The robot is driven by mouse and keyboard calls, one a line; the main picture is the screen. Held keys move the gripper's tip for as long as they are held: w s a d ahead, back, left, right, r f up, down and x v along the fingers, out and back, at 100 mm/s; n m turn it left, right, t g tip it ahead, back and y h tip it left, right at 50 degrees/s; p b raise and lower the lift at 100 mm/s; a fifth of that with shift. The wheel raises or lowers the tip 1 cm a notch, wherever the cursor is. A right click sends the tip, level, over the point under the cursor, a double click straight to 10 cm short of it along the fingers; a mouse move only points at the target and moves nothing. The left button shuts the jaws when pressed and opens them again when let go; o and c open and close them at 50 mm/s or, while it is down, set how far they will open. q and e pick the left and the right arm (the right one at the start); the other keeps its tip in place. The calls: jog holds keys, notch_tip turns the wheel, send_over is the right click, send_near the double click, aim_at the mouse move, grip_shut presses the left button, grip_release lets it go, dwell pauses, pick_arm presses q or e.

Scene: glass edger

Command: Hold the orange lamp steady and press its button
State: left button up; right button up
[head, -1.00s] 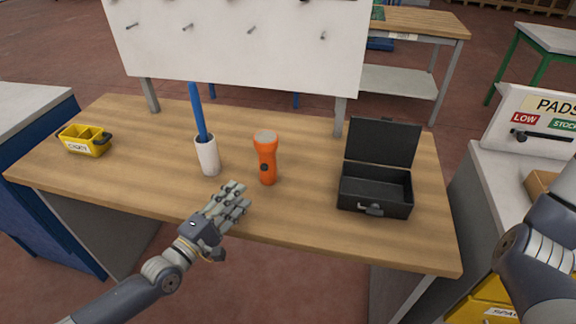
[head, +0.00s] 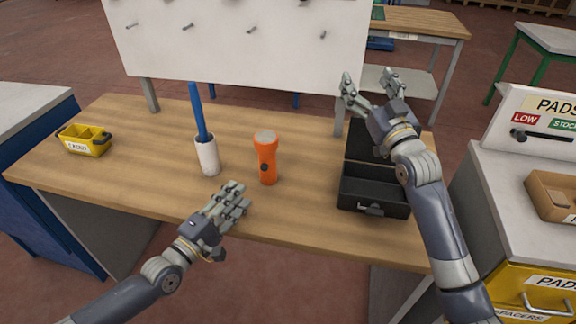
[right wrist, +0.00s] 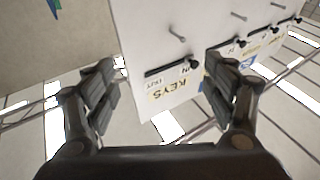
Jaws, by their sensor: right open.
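The orange lamp (head: 267,150), a torch with a grey top, stands upright near the middle of the wooden table in the head view. Its dark round button (head: 264,167) faces my side. My left gripper (head: 236,199) is in front of the lamp and to its left, apart from it. Its fingers point toward the table, and I cannot tell how far apart they are. My right gripper (head: 371,88) is open and empty, raised in front of the black case, well to the right of the lamp. The right wrist view shows its spread fingers (right wrist: 160,90) with nothing between them.
A white cup (head: 207,158) with a blue stick (head: 198,112) stands just left of the lamp. An open black case (head: 372,191) is at the right, partly hidden by my right arm. A yellow bin (head: 84,141) is at far left. A white pegboard (head: 240,45) stands behind.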

jog(key=s+a+f+n+g+y, duration=0.2)
jog(key=s+a+f+g+y, duration=0.15)
jog(key=a+f, duration=0.75)
jog(key=g, duration=0.1)
send_near(266, 142)
jog(key=w+f, duration=0.2)
jog(key=shift+n+y, duration=0.35)
jog(key=shift+n, duration=0.05)
jog(key=x, duration=1)
jog(key=shift+w+d+f, duration=0.1)
jog(key=shift+w+f, duration=0.05)
jog(key=shift+w, duration=0.2)
jog(key=c, duration=1.2)
pick_arm(q)
grip_shut()
pick_arm(e)
jog(key=shift+c, duration=0.2)
